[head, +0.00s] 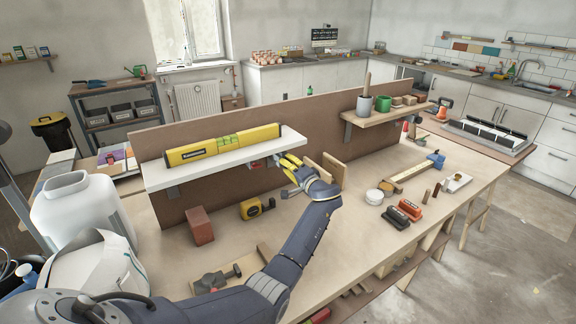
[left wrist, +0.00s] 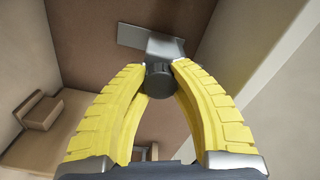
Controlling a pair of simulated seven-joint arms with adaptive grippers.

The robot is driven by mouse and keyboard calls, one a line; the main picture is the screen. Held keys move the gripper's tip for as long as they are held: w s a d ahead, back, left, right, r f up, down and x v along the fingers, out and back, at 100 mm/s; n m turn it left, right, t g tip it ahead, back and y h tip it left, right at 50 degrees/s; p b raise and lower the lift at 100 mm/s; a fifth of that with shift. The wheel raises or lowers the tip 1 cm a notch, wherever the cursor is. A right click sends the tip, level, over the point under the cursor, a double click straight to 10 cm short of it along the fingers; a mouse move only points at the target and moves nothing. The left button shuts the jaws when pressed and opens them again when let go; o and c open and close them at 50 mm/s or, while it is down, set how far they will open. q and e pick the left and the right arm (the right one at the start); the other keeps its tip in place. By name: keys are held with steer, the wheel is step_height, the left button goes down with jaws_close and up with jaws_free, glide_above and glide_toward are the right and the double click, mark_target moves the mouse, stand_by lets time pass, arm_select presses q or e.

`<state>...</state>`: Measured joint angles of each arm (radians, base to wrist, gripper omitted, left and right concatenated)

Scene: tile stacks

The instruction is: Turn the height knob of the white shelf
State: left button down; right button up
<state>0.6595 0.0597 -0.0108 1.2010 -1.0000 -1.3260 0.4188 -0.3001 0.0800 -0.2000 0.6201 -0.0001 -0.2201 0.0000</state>
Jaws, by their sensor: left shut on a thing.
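The white shelf (head: 222,162) is fixed to the brown upright board, with a yellow spirit level (head: 222,145) lying along its top. My left gripper (head: 287,162) is at the right end of the shelf, just below its edge, with yellow fingers. In the left wrist view, the fingertips (left wrist: 160,75) are closed on the dark round knob (left wrist: 159,83), one finger on each side. A grey metal bracket (left wrist: 150,40) shows just beyond the knob. In the head view the fingers hide the knob. My right gripper is in neither view.
A yellow tape measure (head: 256,208) and a reddish block (head: 200,226) stand on the bench below the shelf. A wooden bracket (head: 327,172) stands close right of my gripper. A second shelf (head: 390,116) holds pots farther right. The bench middle is fairly clear.

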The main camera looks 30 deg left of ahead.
arm_select(q)
steer(key=m, duration=0.4)
steer(key=shift+s+f+m, duration=0.15)
steer(key=shift+f+m, duration=0.15)
steer(key=m, duration=0.3)
steer(key=shift+a+m, duration=0.1)
steer(key=shift+m, duration=0.3)
steer(key=m, duration=0.4)
steer(key=shift+r, duration=0.15)
steer(key=shift+r+m, duration=0.1)
steer(key=shift+m, duration=1.6)
steer(key=shift+r, duration=0.1)
steer(key=c, duration=1)
jaws_free()
steer(key=shift+o, duration=0.2)
